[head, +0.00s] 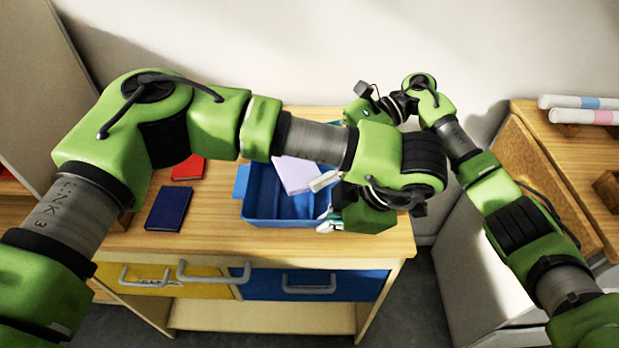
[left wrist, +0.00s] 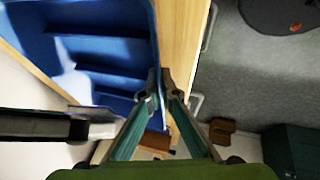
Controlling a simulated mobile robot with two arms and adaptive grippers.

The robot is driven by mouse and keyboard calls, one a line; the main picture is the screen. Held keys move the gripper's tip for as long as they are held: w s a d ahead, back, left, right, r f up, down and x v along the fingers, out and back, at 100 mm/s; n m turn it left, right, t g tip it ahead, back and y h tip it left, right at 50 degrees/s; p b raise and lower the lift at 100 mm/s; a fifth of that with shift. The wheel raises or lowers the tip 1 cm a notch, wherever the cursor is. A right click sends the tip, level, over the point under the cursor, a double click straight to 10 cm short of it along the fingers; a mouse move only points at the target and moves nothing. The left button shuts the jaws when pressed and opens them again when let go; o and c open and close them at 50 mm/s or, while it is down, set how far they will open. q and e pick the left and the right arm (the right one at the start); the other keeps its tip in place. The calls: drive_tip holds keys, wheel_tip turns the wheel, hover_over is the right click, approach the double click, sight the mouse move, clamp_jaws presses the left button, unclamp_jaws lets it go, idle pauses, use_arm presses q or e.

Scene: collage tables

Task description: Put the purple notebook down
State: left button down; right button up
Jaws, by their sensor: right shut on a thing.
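The pale purple notebook (head: 295,174) is tilted at the blue bin (head: 250,211) on the table, over its back part. My left gripper (head: 327,223) is at the front right of the bin. In the left wrist view its fingertips (left wrist: 153,84) are close together at the bin's rim (left wrist: 155,50); whether they pinch the rim is unclear.
A dark blue notebook (head: 168,208) and a red notebook (head: 188,168) lie on the wooden table (head: 222,232) left of the bin. Yellow and blue drawers are below. Rolled paper (head: 582,103) lies on another wooden surface at the right.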

hover_over(309, 193)
drive_tip(key=shift+w+f, duration=0.2)
drive_tip(key=shift+f, duration=2.3)
drive_tip(key=shift+f, duration=0.3)
use_arm(q)
drive_tip(key=shift+s, duration=0.1)
use_arm(e)
drive_tip(key=shift+s+f, duration=0.15)
drive_tip(key=shift+f, duration=0.25)
drive_tip(key=o, duration=0.9)
drive_tip(key=shift+f, duration=0.15)
drive_tip(key=v, duration=0.4)
drive_tip(key=r+v, duration=0.1)
drive_tip(key=v, duration=0.7)
drive_tip(key=shift+r, duration=0.5)
